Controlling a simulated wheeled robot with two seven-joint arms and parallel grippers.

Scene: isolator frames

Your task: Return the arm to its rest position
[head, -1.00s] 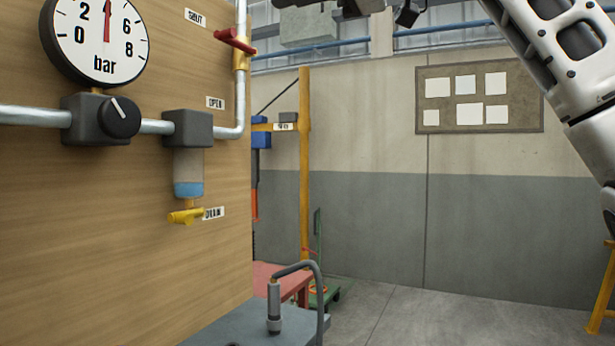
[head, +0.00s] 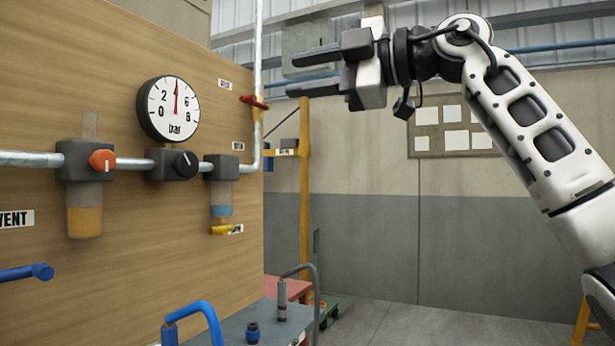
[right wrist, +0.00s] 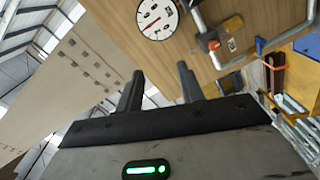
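My right arm comes in from the right in the head view, raised and bent, with its forearm pointing left. My right gripper (head: 293,74) is at the upper middle, its two dark fingers pointing left toward the wooden panel (head: 120,110). The fingers are apart with nothing between them. In the right wrist view the gripper (right wrist: 158,78) also shows two separated fingers and an empty gap, with the panel beyond. It looks apart from the red-handled valve (head: 254,102) on the panel's right pipe. My left gripper is not in view.
The panel carries a pressure gauge (head: 168,110), an orange knob (head: 102,160), a black knob (head: 185,164) and a yellow drain tap (head: 221,229). A grey bench (head: 262,322) with blue and grey hooked pipes stands below. Open floor (head: 390,325) lies right of it.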

